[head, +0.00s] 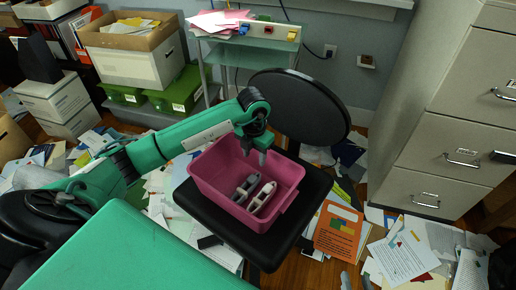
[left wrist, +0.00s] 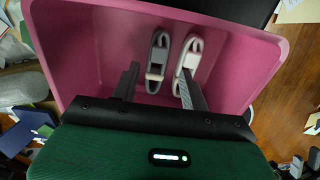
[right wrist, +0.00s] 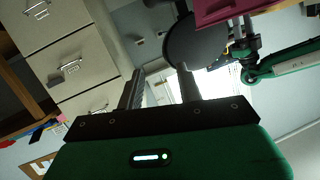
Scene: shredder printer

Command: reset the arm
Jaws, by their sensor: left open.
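My left arm reaches in from the left, and its gripper (head: 254,155) hangs over the pink bin (head: 218,197). Its two fingers are apart and empty in the left wrist view (left wrist: 160,82). My right gripper (right wrist: 160,80) is outside the head view. In the right wrist view its fingers are apart with nothing between them.
The bin stands on a black chair seat (head: 305,205) with a round black backrest (head: 298,105) behind. A grey filing cabinet (head: 445,140) is at right. A cardboard box (head: 130,55) and green boxes (head: 175,95) stand at back left. Papers (head: 405,255) litter the floor.

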